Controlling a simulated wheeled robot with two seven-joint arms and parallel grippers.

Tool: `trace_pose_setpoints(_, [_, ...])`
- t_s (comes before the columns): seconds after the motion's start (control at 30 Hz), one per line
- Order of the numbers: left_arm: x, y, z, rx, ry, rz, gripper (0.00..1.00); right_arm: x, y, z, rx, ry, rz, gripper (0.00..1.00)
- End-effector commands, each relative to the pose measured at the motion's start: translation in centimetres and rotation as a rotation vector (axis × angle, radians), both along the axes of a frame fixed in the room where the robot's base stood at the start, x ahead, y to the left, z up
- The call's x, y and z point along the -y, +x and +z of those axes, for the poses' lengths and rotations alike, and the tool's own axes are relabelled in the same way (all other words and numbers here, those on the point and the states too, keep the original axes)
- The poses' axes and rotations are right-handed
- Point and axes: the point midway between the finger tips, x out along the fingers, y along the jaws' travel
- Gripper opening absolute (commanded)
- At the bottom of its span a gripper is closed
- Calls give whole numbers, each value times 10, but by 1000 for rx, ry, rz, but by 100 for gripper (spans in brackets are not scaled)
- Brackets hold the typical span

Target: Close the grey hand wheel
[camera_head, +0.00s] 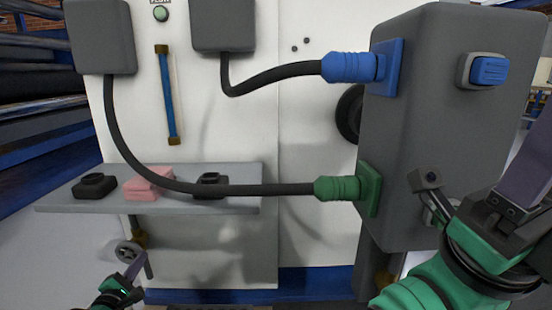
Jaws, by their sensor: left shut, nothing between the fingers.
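The grey hand wheel (123,252) shows low at the left, below the grey shelf, as a small light grey disc beside a brass-coloured valve fitting (139,236). My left gripper (136,266) comes up from the bottom left and is shut and empty. Its tip overlaps the wheel's lower right edge in the picture; I cannot tell whether it touches. The wheel is partly hidden by it. My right gripper (432,203) is at the right, in front of the large grey cabinet; its fingers are too unclear to read.
A grey shelf (230,206) above the wheel carries two black items and a pink block (149,183). A black cable runs to a green plug (337,189) on the grey cabinet (430,120). A blue plug (349,67) sits higher. A dark round part (348,114) is behind the cabinet.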

Motion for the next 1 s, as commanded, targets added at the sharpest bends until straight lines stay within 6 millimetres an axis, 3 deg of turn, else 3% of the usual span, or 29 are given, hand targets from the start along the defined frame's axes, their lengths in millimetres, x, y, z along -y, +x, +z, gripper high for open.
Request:
trace_pose_setpoints(0.33, [7, -3, 1, -2, 2, 3, 0, -3, 0, 12, 3, -12, -1, 50])
trace_pose_setpoints(0.7, [8, -55, 1, -2, 2, 2, 0, -2, 0, 30, 1, -8, 0, 50])
trace_pose_setpoints(1.0, [8, -60, 1, 0, 2, 1, 0, -2, 0, 30, 1, -7, -1, 50])
